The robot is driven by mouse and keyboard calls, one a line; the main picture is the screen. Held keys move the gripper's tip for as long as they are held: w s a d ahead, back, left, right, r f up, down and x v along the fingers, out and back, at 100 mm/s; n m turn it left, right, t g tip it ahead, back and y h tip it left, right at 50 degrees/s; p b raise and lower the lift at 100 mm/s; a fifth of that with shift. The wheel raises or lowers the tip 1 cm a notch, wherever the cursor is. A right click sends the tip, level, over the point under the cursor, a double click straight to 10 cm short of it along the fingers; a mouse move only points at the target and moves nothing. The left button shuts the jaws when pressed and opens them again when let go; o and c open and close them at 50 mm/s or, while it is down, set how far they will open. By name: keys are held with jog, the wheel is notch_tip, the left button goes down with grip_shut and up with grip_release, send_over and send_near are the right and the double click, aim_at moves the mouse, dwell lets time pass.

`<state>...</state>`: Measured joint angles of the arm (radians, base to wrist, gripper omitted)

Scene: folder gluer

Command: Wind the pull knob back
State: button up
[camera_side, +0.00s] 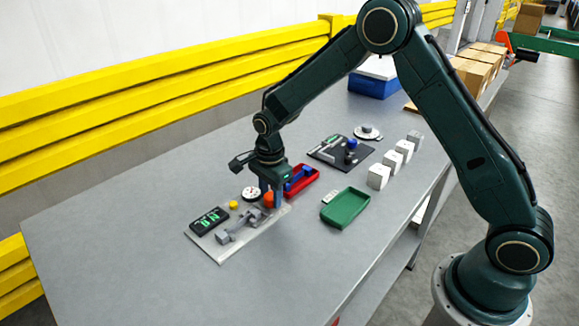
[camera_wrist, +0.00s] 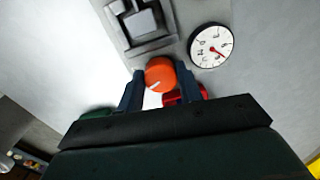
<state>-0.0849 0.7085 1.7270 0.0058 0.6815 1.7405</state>
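The pull knob is an orange-red round knob (camera_wrist: 160,73) with a white mark that points to the lower left in the wrist view. It stands at the right end of a grey plate and also shows in the side view (camera_side: 268,199). A white round dial (camera_wrist: 212,46) with a red pointer is beside it; this dial also shows in the side view (camera_side: 250,194). My gripper (camera_wrist: 160,70) points down with one finger on each side of the knob. Whether the fingers touch it is not clear. Their lower ends are partly hidden in the side view.
On the plate (camera_side: 222,254) are a dark display (camera_side: 209,221), a yellow button (camera_side: 234,205) and a grey slide fixture (camera_side: 241,228). Close behind is a red tray (camera_side: 311,177) with blue parts. A green tray (camera_side: 345,208) and white blocks (camera_side: 379,176) are to the right. The table's front is clear.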

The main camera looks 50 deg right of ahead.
jog(key=shift+c, duration=0.9)
jog(key=shift+n, duration=0.4)
jog(key=n, duration=0.3)
jog(key=shift+n, duration=2)
jog(key=o, duration=0.7)
